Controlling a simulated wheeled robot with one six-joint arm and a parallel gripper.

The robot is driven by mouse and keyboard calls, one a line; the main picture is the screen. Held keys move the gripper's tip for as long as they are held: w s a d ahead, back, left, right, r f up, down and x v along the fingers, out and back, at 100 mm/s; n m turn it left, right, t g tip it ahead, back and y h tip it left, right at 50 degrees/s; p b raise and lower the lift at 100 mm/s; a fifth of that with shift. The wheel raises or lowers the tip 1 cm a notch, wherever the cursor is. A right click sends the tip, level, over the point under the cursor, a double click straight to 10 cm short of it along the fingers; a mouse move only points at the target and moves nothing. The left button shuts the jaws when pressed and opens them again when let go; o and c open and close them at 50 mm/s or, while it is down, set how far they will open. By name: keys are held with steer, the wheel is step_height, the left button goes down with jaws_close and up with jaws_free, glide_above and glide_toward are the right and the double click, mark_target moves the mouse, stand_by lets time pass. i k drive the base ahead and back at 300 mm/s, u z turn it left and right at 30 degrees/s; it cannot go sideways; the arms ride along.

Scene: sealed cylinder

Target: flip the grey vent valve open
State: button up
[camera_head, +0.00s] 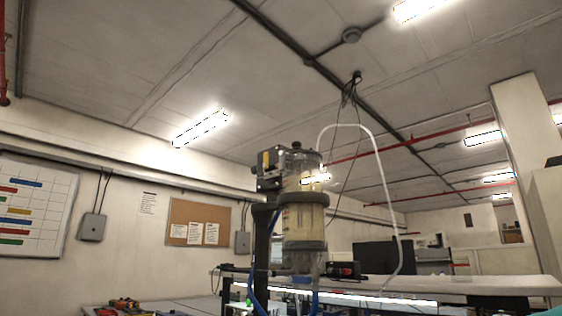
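A clear sealed cylinder (302,218) with pale yellow contents stands upright at the centre, with dark bands around it. It is held beside a dark upright post (262,245). A dark cap (291,160) closes its top, with a small dark knob (296,145) on it. A black and yellow part (267,163) sits at the cap's left side. I cannot make out for certain which small part is the grey vent valve, or how its lever stands. My gripper is not in view.
A white hose (378,158) arches from the cylinder's top down to the right. Blue tubes (252,290) hang below. A bench (470,284) runs behind at the right, and tools (124,303) lie at lower left. Dark cables (349,95) hang from the ceiling.

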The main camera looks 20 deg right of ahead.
mark_target(282, 153)
steer(key=u, duration=1.3)
steer(key=i, duration=3.85)
steer(key=z, duration=3.45)
